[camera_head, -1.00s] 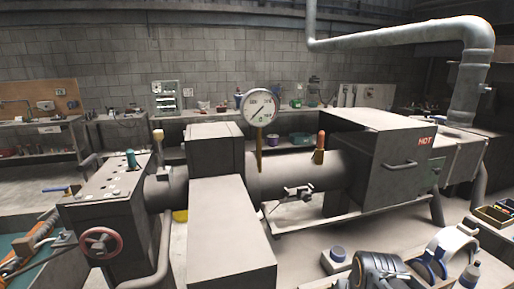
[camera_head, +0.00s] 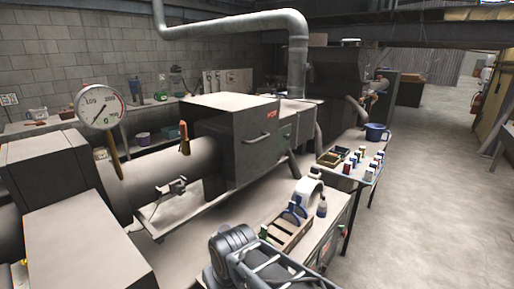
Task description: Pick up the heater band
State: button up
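A pale, curved band, open below like an arch, looks like the heater band (camera_head: 311,187). It stands at the far end of a small bench, on or just behind a wooden crate; its exact support is hard to tell. Blue curved parts show in front of its left side. A dark, jointed mechanism at the bottom centre looks like my arm with my gripper (camera_head: 268,268). It is nearer to me than the band and apart from it in the picture. Its fingertips cannot be made out, and nothing is clearly held.
The wooden crate (camera_head: 288,236) and a small bottle (camera_head: 322,207) are beside the band. A side table holds several coloured bottles and a blue pot (camera_head: 376,133). The large machine (camera_head: 240,135) with a gauge (camera_head: 99,106) fills the left. Open floor (camera_head: 430,200) lies right.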

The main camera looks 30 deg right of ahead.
aim_at(306, 185)
jog(key=k, duration=0.5)
jog(key=u, duration=3.65)
jog(key=k, duration=2.1)
jog(key=z, duration=1.95)
